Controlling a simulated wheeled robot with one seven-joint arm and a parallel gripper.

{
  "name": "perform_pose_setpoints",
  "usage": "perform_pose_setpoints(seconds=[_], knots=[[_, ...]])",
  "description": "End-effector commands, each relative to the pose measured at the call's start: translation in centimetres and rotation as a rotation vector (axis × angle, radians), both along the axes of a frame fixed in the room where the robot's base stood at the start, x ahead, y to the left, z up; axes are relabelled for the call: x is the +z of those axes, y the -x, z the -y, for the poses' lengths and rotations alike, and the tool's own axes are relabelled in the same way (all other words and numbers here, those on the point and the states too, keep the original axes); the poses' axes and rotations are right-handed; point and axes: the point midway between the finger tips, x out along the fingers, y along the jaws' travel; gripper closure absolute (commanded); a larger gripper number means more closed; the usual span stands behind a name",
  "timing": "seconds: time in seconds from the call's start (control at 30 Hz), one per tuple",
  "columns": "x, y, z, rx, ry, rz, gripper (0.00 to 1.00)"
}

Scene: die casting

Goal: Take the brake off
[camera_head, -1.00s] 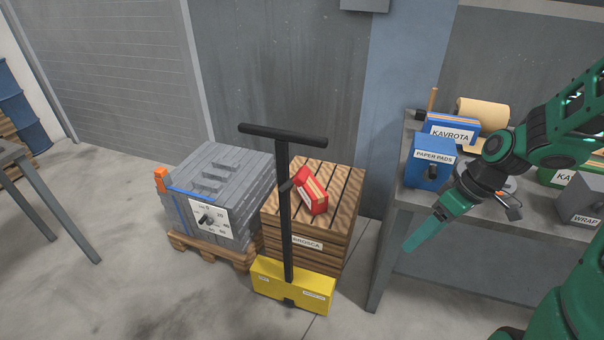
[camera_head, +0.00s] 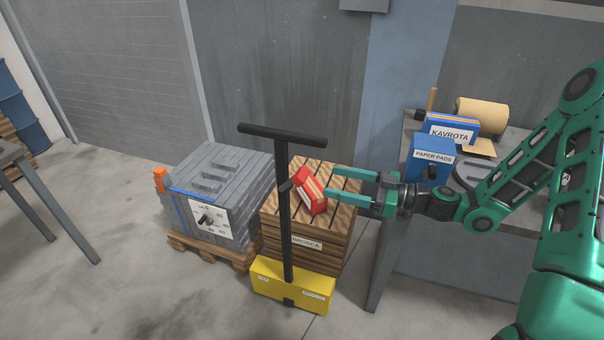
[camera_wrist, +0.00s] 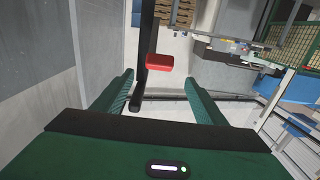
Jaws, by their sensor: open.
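A yellow-based truck (camera_head: 292,287) stands on the floor with a tall black post (camera_head: 285,225) and a T-handle (camera_head: 283,134). A red block-shaped piece (camera_head: 312,195), apparently the brake lever, sticks out to the right of the post at a tilt. A small dark bracket (camera_head: 287,185) on the post is beside it. My gripper (camera_head: 330,183) is open and points left, with its fingertips just right of the red piece. In the wrist view the red piece (camera_wrist: 160,62) lies ahead between the two fingers, and the black post (camera_wrist: 146,35) is beside it. No contact is visible.
A slatted wooden crate (camera_head: 303,243) stands behind the post. A grey workbench (camera_head: 440,225) with boxes and a paper roll (camera_head: 482,113) is at the right. The front floor is clear.

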Motion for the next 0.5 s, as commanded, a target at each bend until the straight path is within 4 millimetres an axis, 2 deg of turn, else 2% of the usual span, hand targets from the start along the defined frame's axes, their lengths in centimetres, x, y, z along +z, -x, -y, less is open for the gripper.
perform_pose_setpoints(seconds=[0.17, 0.5], knots=[[0.2, -0.6, -1.1, -0.006, -0.014, 0.01, 0.34], [0.2, -2.5, -6.5, -0.003, -0.011, 0.011, 0.34]])
